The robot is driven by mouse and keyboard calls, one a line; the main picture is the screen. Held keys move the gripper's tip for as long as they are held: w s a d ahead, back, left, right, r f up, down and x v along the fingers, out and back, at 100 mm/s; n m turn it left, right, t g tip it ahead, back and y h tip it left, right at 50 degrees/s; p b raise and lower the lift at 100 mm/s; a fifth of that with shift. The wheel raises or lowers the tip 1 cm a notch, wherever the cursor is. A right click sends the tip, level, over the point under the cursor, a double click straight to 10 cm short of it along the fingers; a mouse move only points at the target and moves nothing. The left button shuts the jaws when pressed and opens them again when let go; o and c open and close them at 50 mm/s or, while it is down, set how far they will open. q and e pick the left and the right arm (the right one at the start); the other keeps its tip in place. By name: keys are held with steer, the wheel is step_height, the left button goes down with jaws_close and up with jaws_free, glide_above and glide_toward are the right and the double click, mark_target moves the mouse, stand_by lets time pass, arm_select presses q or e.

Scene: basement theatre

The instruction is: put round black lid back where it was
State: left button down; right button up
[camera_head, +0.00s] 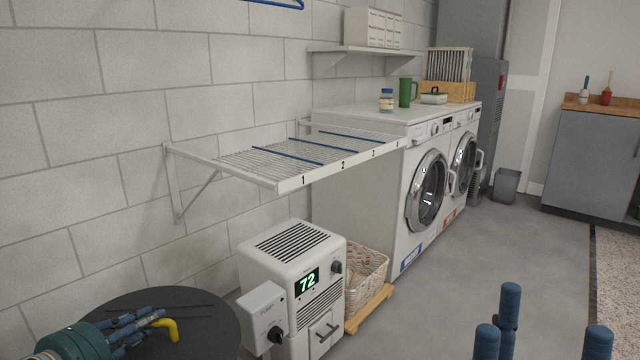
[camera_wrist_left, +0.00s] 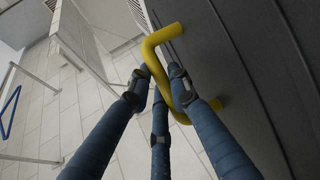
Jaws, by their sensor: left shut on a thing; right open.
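The round black lid (camera_head: 195,312) is at the lower left of the head view, with a bent yellow handle (camera_head: 166,326). My left gripper (camera_head: 140,322) is shut on that handle. In the left wrist view, the blue fingers close around the yellow handle (camera_wrist_left: 153,45), and the dark lid surface (camera_wrist_left: 245,70) fills the right side. What lies under the lid is hidden, so I cannot tell whether it rests on something. My right gripper (camera_head: 540,325) is open and empty over the floor at the bottom right.
A white dehumidifier (camera_head: 290,255) reading 72 stands just right of the lid, with a wicker basket (camera_head: 364,270) behind it. A wall-mounted drying rack (camera_head: 300,160) with numbered sections juts out above. Washing machines (camera_head: 427,190) stand beyond. The floor (camera_head: 500,265) at centre right is clear.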

arm_select(q)
steer(key=s+d+r+m+g+h, duration=0.1)
steer(key=s+d+h, duration=0.1)
steer(key=s+d, duration=0.1)
steer(key=s+d+r+m+g+h, duration=0.1)
steer(key=s+d+m, duration=0.1)
steer(key=s+d, duration=0.1)
steer(key=s+d+r+m+g+h, duration=0.1)
steer(key=s+d+m+h, duration=0.1)
steer(key=s+d, duration=0.1)
steer(key=shift+s+d+r+h, duration=0.2)
steer(key=shift+s+d+h, duration=0.1)
steer(key=shift+s+d, duration=0.1)
steer(key=s+d+m+g+h, duration=0.2)
steer(key=s+d, duration=0.3)
steer(key=s, duration=0.2)
steer(key=shift+r+m+g, duration=0.3)
steer(key=shift+r+m, duration=0.05)
steer(key=shift+m, duration=0.05)
steer(key=shift+w, duration=0.15)
